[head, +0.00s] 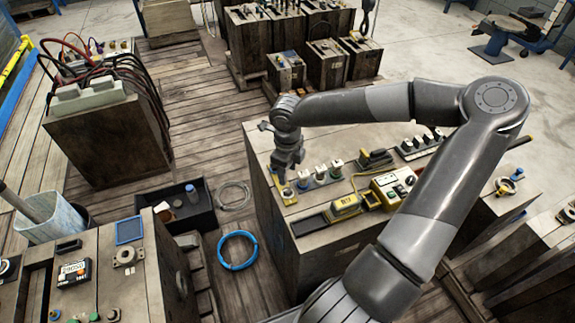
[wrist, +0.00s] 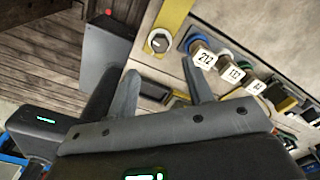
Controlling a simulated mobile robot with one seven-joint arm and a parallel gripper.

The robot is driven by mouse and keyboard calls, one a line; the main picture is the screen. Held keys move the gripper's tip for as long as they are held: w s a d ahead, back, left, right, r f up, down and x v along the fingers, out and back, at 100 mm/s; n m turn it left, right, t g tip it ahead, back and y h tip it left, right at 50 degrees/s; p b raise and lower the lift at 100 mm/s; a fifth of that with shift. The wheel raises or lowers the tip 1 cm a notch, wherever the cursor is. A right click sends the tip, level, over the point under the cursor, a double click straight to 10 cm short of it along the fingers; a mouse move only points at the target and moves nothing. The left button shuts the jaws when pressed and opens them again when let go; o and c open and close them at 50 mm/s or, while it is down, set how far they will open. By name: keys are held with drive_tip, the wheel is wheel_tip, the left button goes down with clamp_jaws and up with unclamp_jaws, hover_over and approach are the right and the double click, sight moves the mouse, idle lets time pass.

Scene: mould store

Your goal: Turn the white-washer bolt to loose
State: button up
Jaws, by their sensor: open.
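A round dark bolt with a pale, whitish ring (wrist: 159,41) sits on a yellow plate (wrist: 176,17) in the wrist view. It lies just beyond the gap between the fingertips of my gripper (wrist: 160,72), which is open and empty. In the head view my gripper (head: 285,178) points down over the yellow plate (head: 289,198) at the near left corner of the wooden bench block (head: 262,185). There the gripper hides part of the bolt. No mark showing tight or loose can be read.
Beside the plate, a row of white-tagged knobs (head: 321,173) stands close to the gripper; one tag (wrist: 204,59) reads 212. A yellow device (head: 346,204) and a control box (head: 390,186) stand further right. A blue hose coil (head: 237,250) lies on the floor.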

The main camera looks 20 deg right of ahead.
drive_tip(key=shift+r, duration=1)
drive_tip(key=s+a+m+g+h, duration=0.2)
drive_tip(key=s+m+g+h, duration=0.15)
drive_tip(key=s+m, duration=0.45)
drive_tip(key=s+a+r+n+t+y, duration=0.1)
drive_tip(key=s+r+n+t, duration=0.3)
drive_tip(key=r+n, duration=0.7)
drive_tip(key=s+a+r+n+t+y, duration=0.2)
drive_tip(key=r+n, duration=0.9)
drive_tip(key=n, duration=1.3)
drive_tip(key=shift+s+a+r+n+t, duration=0.35)
drive_tip(key=shift+s+a+t, duration=0.65)
drive_tip(key=shift+s+t, duration=0.9)
